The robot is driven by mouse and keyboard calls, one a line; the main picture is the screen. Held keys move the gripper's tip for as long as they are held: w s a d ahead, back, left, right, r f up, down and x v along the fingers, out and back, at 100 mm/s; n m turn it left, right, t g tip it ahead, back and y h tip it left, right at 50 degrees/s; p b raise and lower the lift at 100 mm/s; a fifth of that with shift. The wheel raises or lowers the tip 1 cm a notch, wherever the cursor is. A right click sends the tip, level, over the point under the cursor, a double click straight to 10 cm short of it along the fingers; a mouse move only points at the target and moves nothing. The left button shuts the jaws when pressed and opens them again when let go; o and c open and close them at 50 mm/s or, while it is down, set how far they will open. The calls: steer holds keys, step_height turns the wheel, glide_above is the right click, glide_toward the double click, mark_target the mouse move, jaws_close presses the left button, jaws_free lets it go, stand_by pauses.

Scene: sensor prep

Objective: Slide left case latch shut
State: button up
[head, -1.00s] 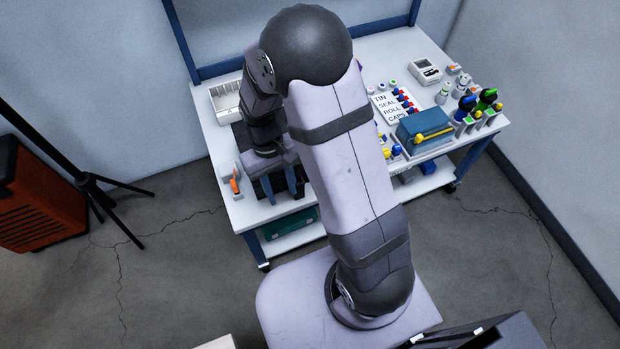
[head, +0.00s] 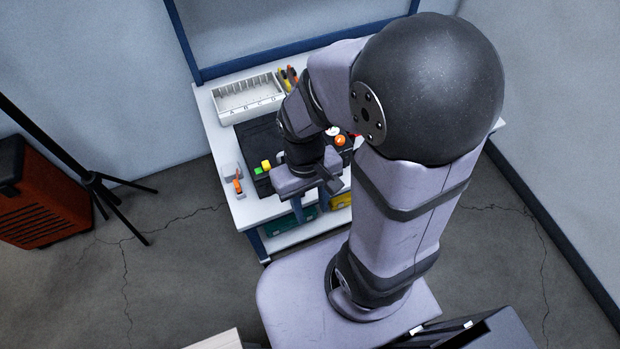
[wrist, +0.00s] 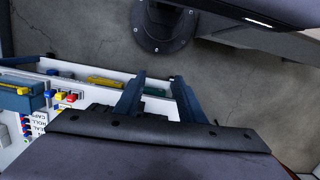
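A dark case (head: 256,134) lies on the white worktable in the head view, partly hidden by my arm. Small green (head: 258,170) and yellow (head: 266,164) parts show by its near left edge. I cannot tell whether either is the left latch, or how that latch stands. My gripper (head: 311,204) is over the table's front edge, near the case's front side. In the wrist view the two fingers of my gripper (wrist: 158,82) stand apart with nothing between them. The gripper body hides much of the case there.
A white compartment tray (head: 248,97) stands behind the case. An orange-and-grey item (head: 237,186) sits at the table's left front corner. In the wrist view, a blue box (wrist: 22,96) and several coloured small parts (wrist: 66,97) are on the table. A floor stand (head: 95,182) is to the left.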

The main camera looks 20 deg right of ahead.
steer(key=shift+m+t, duration=0.3)
steer(key=shift+t, duration=0.5)
steer(key=r, duration=0.1)
steer(key=w+r+p, duration=0.1)
steer(key=r, duration=0.1)
steer(key=w+r, duration=0.1)
steer(key=r, duration=0.1)
steer(key=shift+w+d+p, duration=0.15)
steer(key=shift+d+p, duration=0.2)
steer(key=shift+w+d+r, duration=0.15)
steer(key=shift+d+r, duration=0.05)
steer(key=shift+d, duration=0.05)
steer(key=shift+f, duration=0.1)
step_height(320, 180, down, 50)
steer(key=b, duration=5)
